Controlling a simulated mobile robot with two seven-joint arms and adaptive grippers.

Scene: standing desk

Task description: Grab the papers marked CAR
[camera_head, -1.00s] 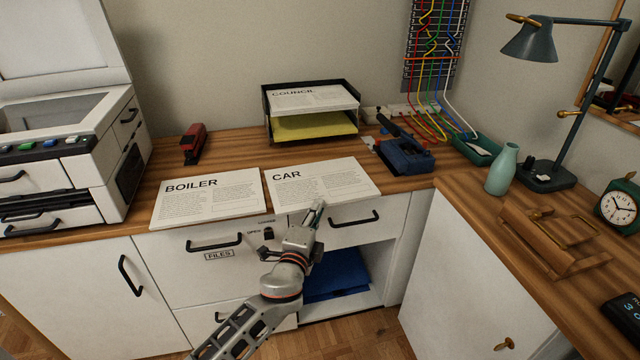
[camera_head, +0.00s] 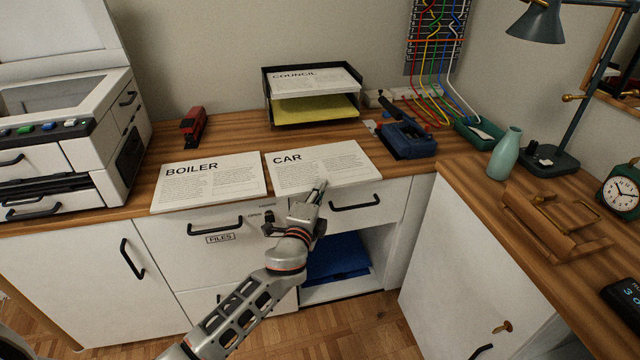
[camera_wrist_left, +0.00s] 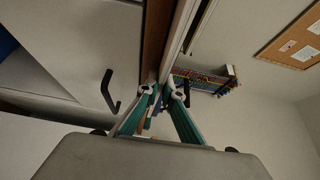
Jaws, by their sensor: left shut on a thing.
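The papers marked CAR (camera_head: 345,155) lie as a white stack on the wooden desk, with their front edge at the desk's front edge. My left gripper (camera_head: 319,186) is at that front edge and is shut on the CAR papers. In the left wrist view my left gripper's fingertips (camera_wrist_left: 165,91) close around the edge of a thin white stack (camera_wrist_left: 177,42). The hold on the underside is hidden in the head view. My right gripper is not in view.
The BOILER papers (camera_head: 208,182) lie just left of the CAR papers. A paper tray (camera_head: 267,105) holding COUNCIL papers (camera_head: 312,82) stands behind. A red stapler (camera_head: 193,126) and blue device (camera_head: 408,140) are nearby. A drawer handle (camera_head: 355,202) sits below the desk edge.

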